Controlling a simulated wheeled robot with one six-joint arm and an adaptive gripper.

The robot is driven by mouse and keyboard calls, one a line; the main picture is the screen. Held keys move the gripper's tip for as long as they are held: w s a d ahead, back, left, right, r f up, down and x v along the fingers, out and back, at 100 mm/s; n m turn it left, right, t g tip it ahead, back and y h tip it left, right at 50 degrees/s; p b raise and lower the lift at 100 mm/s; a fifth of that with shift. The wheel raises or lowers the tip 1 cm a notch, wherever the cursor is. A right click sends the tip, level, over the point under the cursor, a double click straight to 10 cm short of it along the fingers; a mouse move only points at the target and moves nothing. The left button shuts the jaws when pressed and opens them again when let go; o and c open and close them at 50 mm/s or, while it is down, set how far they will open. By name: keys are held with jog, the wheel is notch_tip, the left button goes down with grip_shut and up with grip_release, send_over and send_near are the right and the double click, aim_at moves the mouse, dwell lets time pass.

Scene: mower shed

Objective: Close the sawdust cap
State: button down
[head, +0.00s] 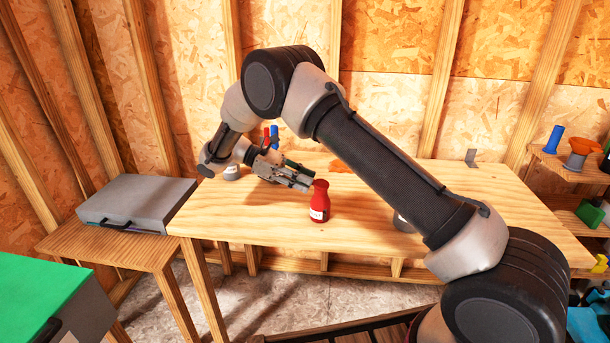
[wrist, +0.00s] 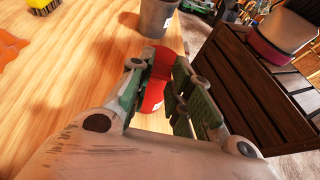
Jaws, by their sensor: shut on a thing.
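A red bottle (head: 320,205) with a pale label stands upright near the front edge of the wooden bench in the head view. My gripper (head: 309,181) reaches in from the left at the height of the bottle's narrow top. In the wrist view the red bottle (wrist: 153,88) shows between the fingers of my gripper (wrist: 160,78), which are shut on its upper part. The fingers hide much of the bottle there. I cannot read the label or tell how the cap sits.
A grey cup (wrist: 155,17) stands beyond the bottle, mostly behind my arm in the head view. An orange patch (head: 341,165) lies farther back on the bench (head: 240,220). A labelled can (head: 231,173) stands behind my wrist. A grey case (head: 135,203) lies on the left side table.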

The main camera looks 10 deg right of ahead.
jog(key=shift+f+g+h, duration=0.3)
jog(key=shift+f+h, duration=0.2)
jog(key=shift+h, duration=0.1)
jog(key=c, duration=1.3)
grip_release()
